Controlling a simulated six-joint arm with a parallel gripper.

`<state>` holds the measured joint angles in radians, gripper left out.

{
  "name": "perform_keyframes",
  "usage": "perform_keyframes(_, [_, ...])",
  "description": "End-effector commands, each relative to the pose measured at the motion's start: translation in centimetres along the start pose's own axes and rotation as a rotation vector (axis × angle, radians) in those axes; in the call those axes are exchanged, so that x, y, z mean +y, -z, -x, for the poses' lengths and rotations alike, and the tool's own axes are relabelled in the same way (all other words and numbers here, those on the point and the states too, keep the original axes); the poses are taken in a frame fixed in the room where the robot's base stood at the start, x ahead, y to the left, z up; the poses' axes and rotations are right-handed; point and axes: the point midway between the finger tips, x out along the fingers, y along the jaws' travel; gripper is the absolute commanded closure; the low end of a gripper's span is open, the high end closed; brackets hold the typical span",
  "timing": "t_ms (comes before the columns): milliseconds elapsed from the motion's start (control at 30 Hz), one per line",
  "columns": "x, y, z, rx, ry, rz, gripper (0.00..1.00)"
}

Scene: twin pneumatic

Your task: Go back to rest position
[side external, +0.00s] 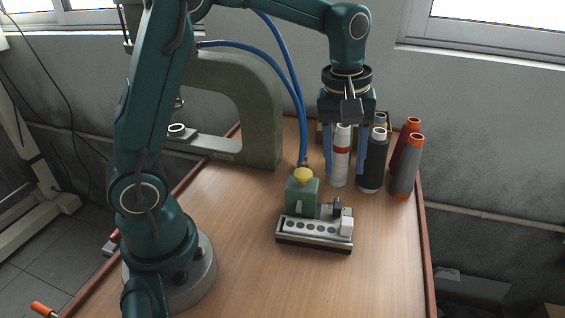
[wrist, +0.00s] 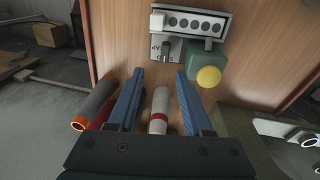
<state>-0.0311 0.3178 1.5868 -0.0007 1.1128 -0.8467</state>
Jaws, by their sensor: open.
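My gripper (side external: 345,172) points down over the back right of the table, its two blue fingers spread apart. In the side view the white cylinder with a red band (side external: 340,160) stands upright beside the left finger, and a black cylinder with a white top (side external: 373,168) is by the right finger. In the wrist view the fingers (wrist: 160,74) are open, and the white cylinder (wrist: 158,112) shows in the gap between them, touching neither finger visibly. I cannot tell its exact depth relative to the fingers.
A green box with a yellow button (side external: 303,192) and a valve block (side external: 314,228) stand in front of my gripper. A green C-shaped press frame (side external: 262,110) stands left. The front table (side external: 330,290) is clear.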

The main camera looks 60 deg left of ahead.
Motion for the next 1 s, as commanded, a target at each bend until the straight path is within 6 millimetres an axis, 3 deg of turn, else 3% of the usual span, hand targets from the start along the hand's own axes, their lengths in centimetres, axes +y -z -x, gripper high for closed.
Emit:
perform_keyframes(33, [-0.3,-0.4,1.6,0.028,-0.032,-0.015,0.5])
perform_keyframes(200, [-2.3,-2.4,5.2,0.103,-0.107,-0.116,0.5])
perform_keyframes(400, [-5.2,-5.2,7.4,0.196,-0.175,-0.291,0.5])
perform_keyframes(567, [-7.7,-7.5,7.6,0.273,-0.207,-0.462,0.5])
perform_keyframes(800, [-10.6,-10.0,5.4,0.341,-0.193,-0.731,0.5])
perform_keyframes(1000, [-10.9,-10.2,4.6,0.341,-0.165,-0.862,0.5])
